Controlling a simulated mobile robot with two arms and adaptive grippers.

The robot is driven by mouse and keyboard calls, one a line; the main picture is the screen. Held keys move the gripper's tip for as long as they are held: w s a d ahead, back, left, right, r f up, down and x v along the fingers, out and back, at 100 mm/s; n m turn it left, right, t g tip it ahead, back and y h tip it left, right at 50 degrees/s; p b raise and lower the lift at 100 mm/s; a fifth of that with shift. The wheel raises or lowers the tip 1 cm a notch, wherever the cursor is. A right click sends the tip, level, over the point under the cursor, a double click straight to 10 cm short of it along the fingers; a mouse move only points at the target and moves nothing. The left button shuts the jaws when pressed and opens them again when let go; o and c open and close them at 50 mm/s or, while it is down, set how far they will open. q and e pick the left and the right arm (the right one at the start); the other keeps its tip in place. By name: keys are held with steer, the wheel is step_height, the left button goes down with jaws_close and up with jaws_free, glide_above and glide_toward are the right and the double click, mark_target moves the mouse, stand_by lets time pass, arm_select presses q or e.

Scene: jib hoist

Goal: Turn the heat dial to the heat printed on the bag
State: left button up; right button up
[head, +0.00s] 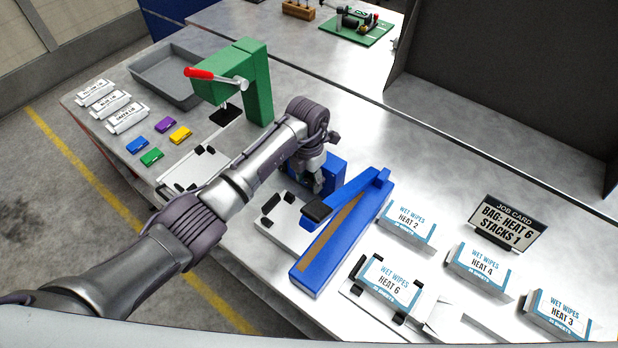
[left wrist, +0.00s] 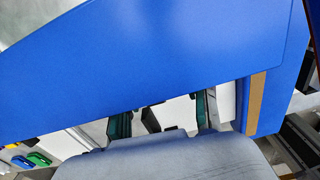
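The blue sealer (head: 345,235) stands mid-table with its arm raised and a tan strip along its base. Its blue housing (head: 334,168) is at the far end, and my left gripper (head: 316,182) is close against it. In the left wrist view the blue housing (left wrist: 160,60) fills the top. Below it two dark finger parts of my left gripper (left wrist: 162,118) show apart, with a gap between; their tips are hidden. The heat dial is not visible. A bag printed HEAT 6 (head: 388,284) lies in a white holder before the sealer. My right gripper is out of view.
The job card (head: 508,222) reads BAG: HEAT 6, STACKS 1. Bags marked HEAT 2 (head: 407,222), HEAT 4 (head: 482,268) and HEAT 3 (head: 558,315) lie nearby. A green press (head: 255,85) with a red handle and a grey tray (head: 180,75) stand at the back left.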

arm_select(q)
steer(key=c, duration=0.7)
steer(key=shift+o, duration=0.2)
steer(key=shift+t+y+b, duration=0.5)
steer(key=shift+y, duration=0.3)
steer(key=shift+d+f+t+y+b, duration=0.1)
steer(key=shift+d+t+y+b, duration=0.1)
steer(key=shift+t+y+b, duration=0.35)
steer(key=shift+s+y, duration=0.1)
steer(key=shift+y, duration=0.35)
steer(key=o, duration=1.1)
steer(key=shift+o, duration=0.2)
steer(key=shift+r, duration=0.25)
steer(key=v, duration=1.1)
steer(key=shift+s+r, duration=0.25)
steer(key=shift+r, duration=0.1)
